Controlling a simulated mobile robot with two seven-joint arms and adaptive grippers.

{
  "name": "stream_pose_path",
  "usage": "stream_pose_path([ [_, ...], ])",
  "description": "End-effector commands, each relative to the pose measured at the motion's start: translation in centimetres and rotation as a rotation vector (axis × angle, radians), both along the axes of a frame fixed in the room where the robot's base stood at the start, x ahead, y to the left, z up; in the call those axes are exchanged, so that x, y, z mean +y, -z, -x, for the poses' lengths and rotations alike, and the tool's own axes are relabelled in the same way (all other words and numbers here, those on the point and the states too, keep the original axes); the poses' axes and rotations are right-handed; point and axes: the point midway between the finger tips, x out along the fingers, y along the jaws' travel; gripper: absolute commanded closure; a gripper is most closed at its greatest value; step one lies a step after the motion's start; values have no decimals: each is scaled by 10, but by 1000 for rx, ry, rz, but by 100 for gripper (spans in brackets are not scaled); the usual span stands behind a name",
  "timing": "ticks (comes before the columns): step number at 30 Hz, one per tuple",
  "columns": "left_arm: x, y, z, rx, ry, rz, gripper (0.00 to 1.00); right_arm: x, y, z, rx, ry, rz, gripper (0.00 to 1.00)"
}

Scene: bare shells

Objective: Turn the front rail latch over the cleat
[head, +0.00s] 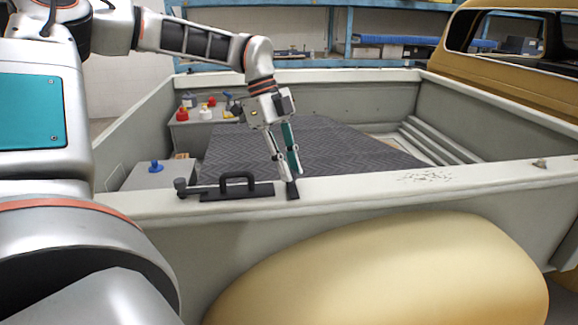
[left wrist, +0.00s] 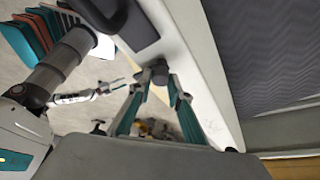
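The black front rail latch (head: 237,190) lies along the top of the near rail, with a raised loop handle and a round knob at its left end. The small dark cleat (head: 292,191) stands on the rail just right of the latch, with a narrow gap between them. My left gripper (head: 285,177) reaches down over the rail at the cleat. Its fingers are apart; I cannot tell whether they touch it. In the left wrist view the fingertips (left wrist: 165,82) are near the rail, and a dark latch part (left wrist: 130,22) shows above them.
The near rail (head: 400,186) belongs to a pale truck bed, with a yellow fender (head: 390,270) below it. A dark quilted mat (head: 330,142) covers the bed floor. A blue-knobbed box (head: 155,174) and small red and yellow items (head: 205,111) stand at the left.

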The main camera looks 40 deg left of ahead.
Motion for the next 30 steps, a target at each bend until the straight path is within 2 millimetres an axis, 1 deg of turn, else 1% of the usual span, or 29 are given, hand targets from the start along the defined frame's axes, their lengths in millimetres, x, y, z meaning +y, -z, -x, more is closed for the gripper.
stream_pose_path([
  [8, 0, 0, -1, -1, 18, -1, 100, 3, 0, 1, 0, -4, -3, 60],
  [14, 1, 0, -1, 1, 99, -3, 100, 3, 1, 1, 0, -5, -3, 60],
  [20, 0, 0, -2, 2, 251, -3, 100, 1, 1, 1, 0, -10, 3, 60],
  [30, 0, 0, -4, 2, 572, -3, 100, 0, 0, 1, 1, -10, 5, 60],
])
